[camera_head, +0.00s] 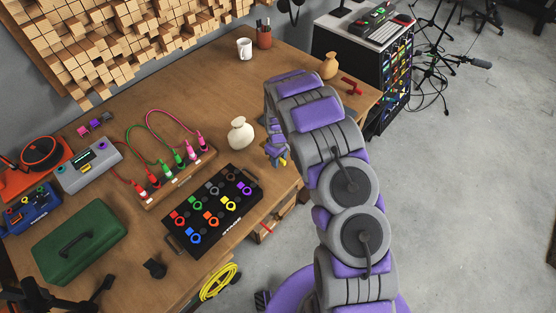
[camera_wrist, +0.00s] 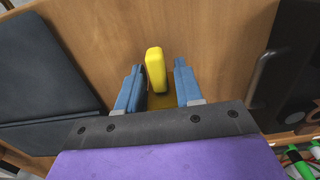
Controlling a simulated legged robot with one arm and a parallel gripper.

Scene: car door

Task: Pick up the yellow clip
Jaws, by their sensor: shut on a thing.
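The yellow clip (camera_wrist: 155,68) is upright between the two blue fingers of my gripper (camera_wrist: 158,84) in the wrist view. My gripper is shut on it. Bare wood shows around and beyond the clip. In the head view a small bit of the yellow clip (camera_head: 283,162) shows below my gripper (camera_head: 277,155), near the table's right front edge. My arm hides part of the gripper there. I cannot tell whether the clip touches the table.
A black tray (camera_head: 184,234) with several coloured clips lies left of my gripper. A cream vase (camera_head: 241,134) stands close by. A plug board (camera_head: 178,179) with cables and a green toolbox (camera_head: 80,240) are farther left. The wooden table (camera_head: 205,95) has free room toward the back.

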